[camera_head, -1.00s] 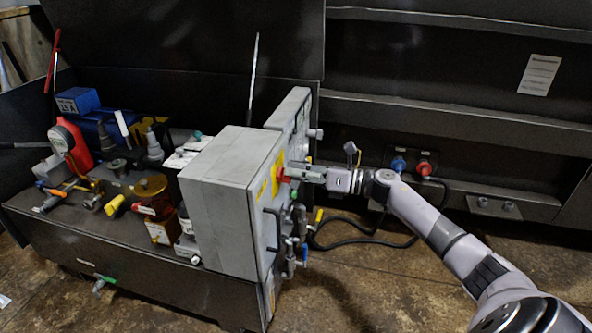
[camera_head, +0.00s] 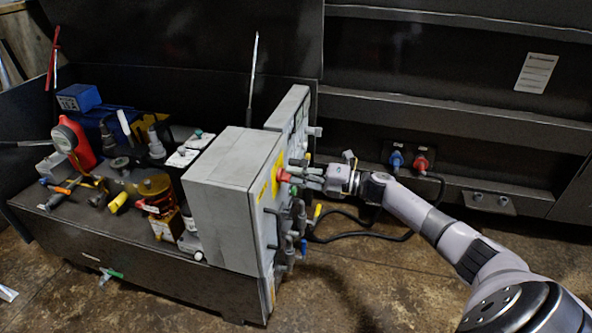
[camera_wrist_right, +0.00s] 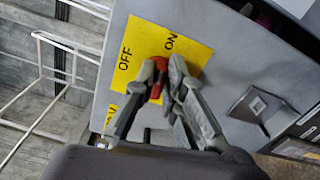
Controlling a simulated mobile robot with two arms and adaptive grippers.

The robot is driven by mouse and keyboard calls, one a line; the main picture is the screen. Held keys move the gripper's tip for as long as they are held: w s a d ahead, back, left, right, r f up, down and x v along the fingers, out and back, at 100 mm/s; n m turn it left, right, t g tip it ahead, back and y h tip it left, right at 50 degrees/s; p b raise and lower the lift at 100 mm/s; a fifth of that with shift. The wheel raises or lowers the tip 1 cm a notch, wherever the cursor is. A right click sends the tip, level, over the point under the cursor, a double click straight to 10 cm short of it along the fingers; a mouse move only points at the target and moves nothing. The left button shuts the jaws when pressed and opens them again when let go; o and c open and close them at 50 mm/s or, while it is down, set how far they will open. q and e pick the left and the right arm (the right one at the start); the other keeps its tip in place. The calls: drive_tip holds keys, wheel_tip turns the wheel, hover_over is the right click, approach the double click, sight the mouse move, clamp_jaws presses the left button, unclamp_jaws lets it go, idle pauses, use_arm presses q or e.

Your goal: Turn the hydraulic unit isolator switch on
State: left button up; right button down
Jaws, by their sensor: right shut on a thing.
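The isolator switch is a red knob (camera_head: 283,175) on the side face of a grey control box (camera_head: 232,190). In the right wrist view the red knob (camera_wrist_right: 157,78) sits on a yellow plate (camera_wrist_right: 160,52) marked OFF and ON. My right gripper (camera_head: 292,174) is at the knob, and its fingers (camera_wrist_right: 160,85) are closed around it. The fingers hide most of the knob, so I cannot tell exactly which mark it points to. My left gripper is not in view.
Pipes and valve handles (camera_head: 292,235) stick out below the knob on the same box. A bench with gauges, a blue motor (camera_head: 80,97) and fittings lies to the left. Blue and red connectors (camera_head: 421,161) are on the dark wall behind my right arm.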

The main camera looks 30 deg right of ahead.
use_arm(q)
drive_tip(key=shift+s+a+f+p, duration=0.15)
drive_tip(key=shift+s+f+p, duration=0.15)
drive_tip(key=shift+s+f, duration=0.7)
use_arm(e)
drive_tip(key=shift+f+m, duration=0.1)
drive_tip(key=shift+m, duration=0.8)
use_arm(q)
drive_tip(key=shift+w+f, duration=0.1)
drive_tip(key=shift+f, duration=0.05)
use_arm(e)
drive_tip(key=c, duration=1.7)
unclamp_jaws()
drive_tip(key=shift+o, duration=0.2)
drive_tip(key=v, duration=1.2)
drive_tip(key=shift+w+f, duration=0.1)
